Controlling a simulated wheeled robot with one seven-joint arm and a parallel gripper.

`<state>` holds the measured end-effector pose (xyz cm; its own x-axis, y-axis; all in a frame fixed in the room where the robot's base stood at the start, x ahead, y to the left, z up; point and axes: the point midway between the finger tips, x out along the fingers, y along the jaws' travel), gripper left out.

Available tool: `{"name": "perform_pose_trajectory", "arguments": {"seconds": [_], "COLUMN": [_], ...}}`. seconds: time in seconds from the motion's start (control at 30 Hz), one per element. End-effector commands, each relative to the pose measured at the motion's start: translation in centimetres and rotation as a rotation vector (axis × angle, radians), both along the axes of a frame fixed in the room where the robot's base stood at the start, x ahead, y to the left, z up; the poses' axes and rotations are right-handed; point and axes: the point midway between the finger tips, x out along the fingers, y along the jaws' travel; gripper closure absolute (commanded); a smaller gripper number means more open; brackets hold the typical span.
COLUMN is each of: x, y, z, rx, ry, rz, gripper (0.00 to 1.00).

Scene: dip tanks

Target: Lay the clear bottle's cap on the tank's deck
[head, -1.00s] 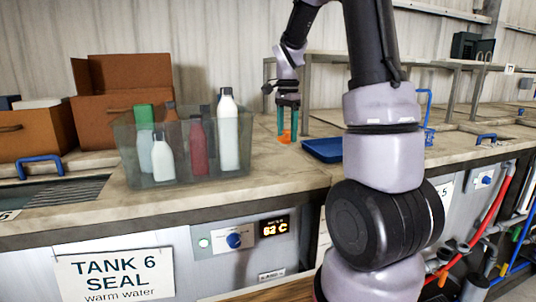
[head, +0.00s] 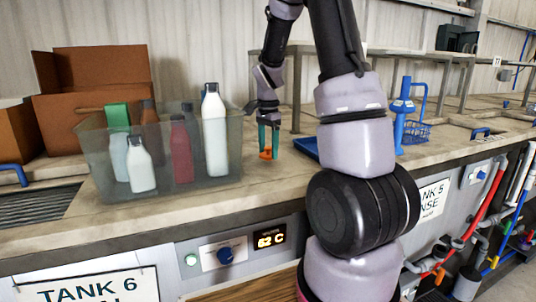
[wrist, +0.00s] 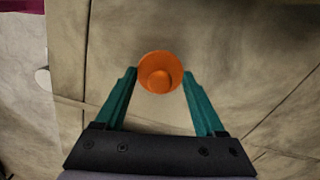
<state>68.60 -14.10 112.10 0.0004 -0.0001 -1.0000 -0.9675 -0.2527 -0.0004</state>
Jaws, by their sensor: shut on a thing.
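My gripper (head: 268,138) is shut on a small orange cap (head: 265,154), held between its teal fingertips. The wrist view shows the hollow cap (wrist: 160,72) between the fingertips (wrist: 158,80). The cap is over, or close to, the tank's beige deck (head: 276,185), right of the clear bin. I cannot tell whether it touches the deck. Several bottles stand in the bin, among them a short white one (head: 140,168), a dark red one (head: 181,152) and a tall white one (head: 215,140). I cannot tell which is the clear bottle.
The clear bin (head: 175,190) stands left of my gripper. A blue tray (head: 306,148) lies close on the right, partly behind my arm. Brown boxes (head: 95,80) stand behind the bin. Bare deck lies in front of the cap.

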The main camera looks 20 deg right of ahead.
Motion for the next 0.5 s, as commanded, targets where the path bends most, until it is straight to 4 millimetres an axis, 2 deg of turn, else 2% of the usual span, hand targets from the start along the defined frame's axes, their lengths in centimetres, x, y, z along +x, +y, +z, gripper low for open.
{"name": "perform_pose_trajectory", "arguments": {"seconds": [0.03,0.13,0.5], "x": [-0.1,0.0,0.0], "y": [0.0,0.0,0.0], "z": [-0.9,-1.7,-2.1], "rx": [0.001,0.001,0.000], "ry": [0.004,0.001,0.000], "rz": [0.000,0.001,0.001], "gripper": [0.80,0.80,0.80]}}
